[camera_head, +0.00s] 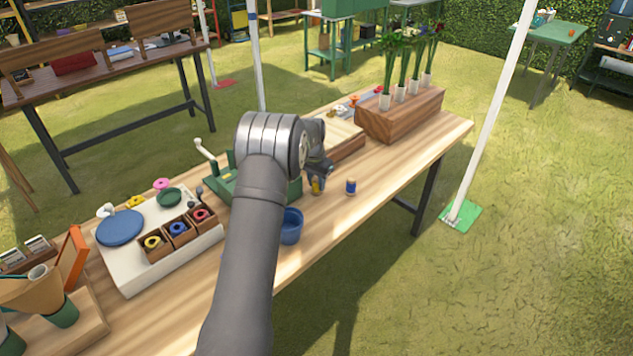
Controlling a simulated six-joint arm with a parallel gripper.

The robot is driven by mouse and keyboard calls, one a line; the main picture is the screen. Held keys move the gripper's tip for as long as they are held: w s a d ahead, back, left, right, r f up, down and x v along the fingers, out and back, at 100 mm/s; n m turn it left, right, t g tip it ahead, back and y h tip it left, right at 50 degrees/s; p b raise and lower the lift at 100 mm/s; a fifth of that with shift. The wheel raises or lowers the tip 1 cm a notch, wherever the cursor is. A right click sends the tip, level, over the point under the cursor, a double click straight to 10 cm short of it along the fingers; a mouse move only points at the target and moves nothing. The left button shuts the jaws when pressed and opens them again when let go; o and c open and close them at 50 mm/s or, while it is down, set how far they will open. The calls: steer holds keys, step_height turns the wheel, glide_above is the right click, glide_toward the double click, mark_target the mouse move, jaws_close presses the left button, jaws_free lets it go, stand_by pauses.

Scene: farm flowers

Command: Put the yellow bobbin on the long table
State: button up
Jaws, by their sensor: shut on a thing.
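The long table (402,152) has a light wood top and runs from the lower left to the upper right. My gripper (317,178) points down over its right part, beyond the blue cup. It is shut on the yellow bobbin (316,187), whose lower part shows below the fingers. The bobbin looks upright and at or just above the table top; I cannot tell whether it touches. My arm hides part of the table's middle.
A blue bobbin (351,187) stands just right of my gripper. A blue cup (291,226) stands nearer, beside my arm. A wooden planter (402,113) with flowers is at the far end. The table's right front area is clear.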

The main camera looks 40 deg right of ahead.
mark_target(314, 181)
steer(key=o, duration=1)
steer(key=shift+f, duration=0.1)
steer(key=shift+c, duration=0.2)
step_height(314, 181, up, 12)
steer(key=a, duration=0.1)
steer(key=shift+s+a, duration=0.15)
steer(key=shift+a, duration=0.1)
